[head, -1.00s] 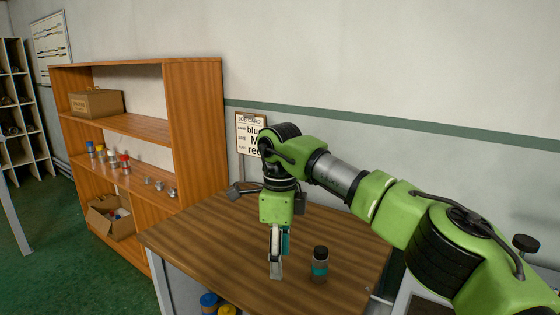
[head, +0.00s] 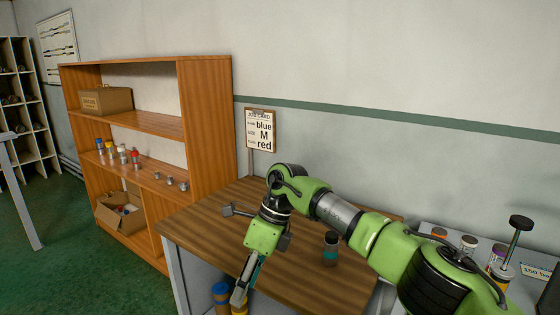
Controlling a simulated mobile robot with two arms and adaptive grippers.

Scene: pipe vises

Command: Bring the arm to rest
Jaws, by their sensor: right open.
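My right arm is green and comes in from the right of the head view. Its gripper (head: 241,294) is open and points down past the front left edge of the wooden table (head: 205,232). My left gripper does not show.
A wooden shelf (head: 205,130) with small bottles and boxes stands at the left. A job card (head: 261,131) reads blue, M, red. Blue (head: 221,294) and yellow containers sit below the table edge. A grey surface with several jars (head: 468,244) is at the right.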

